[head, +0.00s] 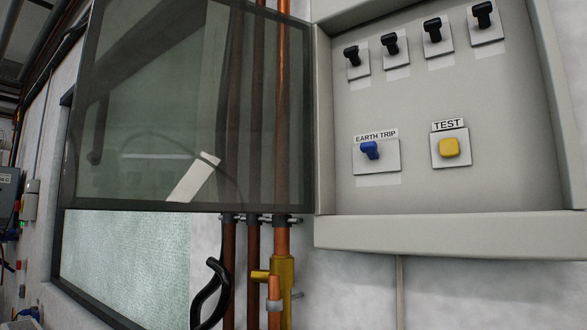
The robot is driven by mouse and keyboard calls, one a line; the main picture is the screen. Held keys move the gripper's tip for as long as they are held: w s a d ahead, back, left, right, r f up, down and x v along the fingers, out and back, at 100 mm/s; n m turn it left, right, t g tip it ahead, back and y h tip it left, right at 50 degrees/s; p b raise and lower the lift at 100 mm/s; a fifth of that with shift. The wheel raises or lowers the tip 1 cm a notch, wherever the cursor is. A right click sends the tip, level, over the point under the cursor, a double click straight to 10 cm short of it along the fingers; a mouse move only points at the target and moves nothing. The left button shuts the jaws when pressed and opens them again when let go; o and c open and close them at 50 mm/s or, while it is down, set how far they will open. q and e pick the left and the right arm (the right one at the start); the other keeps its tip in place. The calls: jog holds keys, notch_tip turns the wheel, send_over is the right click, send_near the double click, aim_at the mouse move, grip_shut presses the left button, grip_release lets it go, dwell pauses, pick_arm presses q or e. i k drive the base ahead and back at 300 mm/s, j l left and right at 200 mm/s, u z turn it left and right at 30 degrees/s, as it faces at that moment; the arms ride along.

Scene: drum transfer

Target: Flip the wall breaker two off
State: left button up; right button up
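A grey wall breaker box (440,228) fills the right side of the head view. Several black toggle breakers sit in a rising row at its top: the leftmost (353,56), the second from left (390,43), the third (433,30) and the rightmost (483,14). All have similar poses, with the wide black head uppermost. No number labels are readable on them, so which one is numbered two cannot be told. Below are a blue EARTH TRIP switch (369,150) and a yellow TEST button (449,147). Neither gripper is in view.
A dark-framed transparent door (150,110) stands open at the box's left side. Copper pipes (282,120) run vertically behind it, with a brass fitting (282,285) and a black curved pipe (209,295) below. The space before the breakers looks clear.

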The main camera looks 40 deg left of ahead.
aim_at(390, 39)
jog(key=j+z, duration=0.15)
jog(key=j, duration=0.3)
jog(key=k+j+z, duration=0.15)
jog(key=j, duration=0.3)
jog(key=j+z, duration=0.2)
jog(key=j, duration=0.25)
jog(key=k+j+z, duration=0.15)
jog(key=j, duration=0.3)
jog(key=k+j+z, duration=0.15)
jog(key=j, duration=0.3)
jog(key=k+j+z, duration=0.15)
jog(key=j, duration=0.25)
jog(key=i, duration=0.05)
